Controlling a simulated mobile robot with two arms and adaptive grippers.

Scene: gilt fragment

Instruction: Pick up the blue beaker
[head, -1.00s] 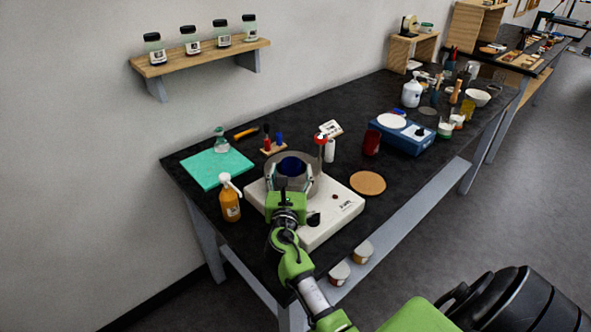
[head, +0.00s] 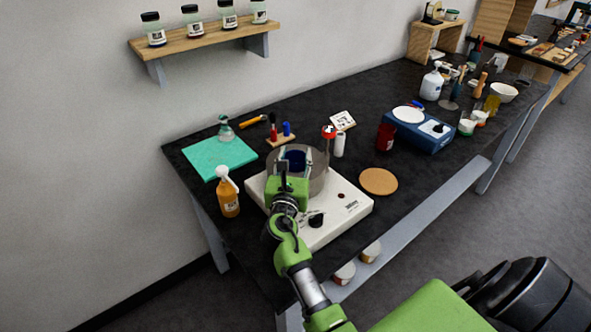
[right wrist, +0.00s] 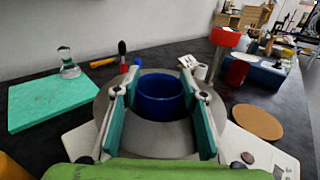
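The blue beaker (head: 295,159) stands upright inside a round grey metal vessel (head: 317,180) on a white hot plate (head: 343,206). In the right wrist view the beaker (right wrist: 162,98) is centred between the fingers, and its dark open top shows. Its lower part is hidden by the vessel and my gripper. My right gripper (head: 295,168) is open, with one finger on each side of the beaker. In the right wrist view the fingers of this gripper (right wrist: 162,84) appear apart from the beaker's wall. My left gripper is not in view.
A red-topped object (head: 329,131), a white cylinder (head: 340,145) and a dark red jar (head: 385,137) stand behind. A cork disc (head: 378,181) lies right. A blue device (head: 421,136) is farther back.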

